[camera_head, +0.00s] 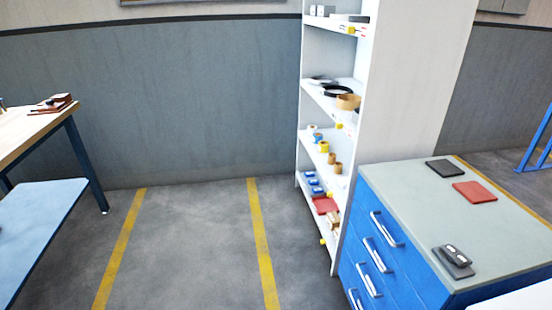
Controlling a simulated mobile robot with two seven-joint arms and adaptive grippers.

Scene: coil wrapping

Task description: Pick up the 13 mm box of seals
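A tall white shelf unit (389,120) stands right of centre with small goods on its shelves. Several small blue boxes (312,182) sit on a lower shelf, next to a red item (325,206). Small pale boxes (322,11) stand on the top visible shelf. No label is readable at this size, so I cannot tell which item, if any, is the 13 mm box of seals. Neither of my grippers is in view.
A blue drawer cabinet (420,258) with a grey top stands at the right, bearing dark and red pads (474,192) and a dark device (456,256). A wooden-topped workbench (28,127) and blue surface (40,205) are at left. The yellow-striped floor between is clear.

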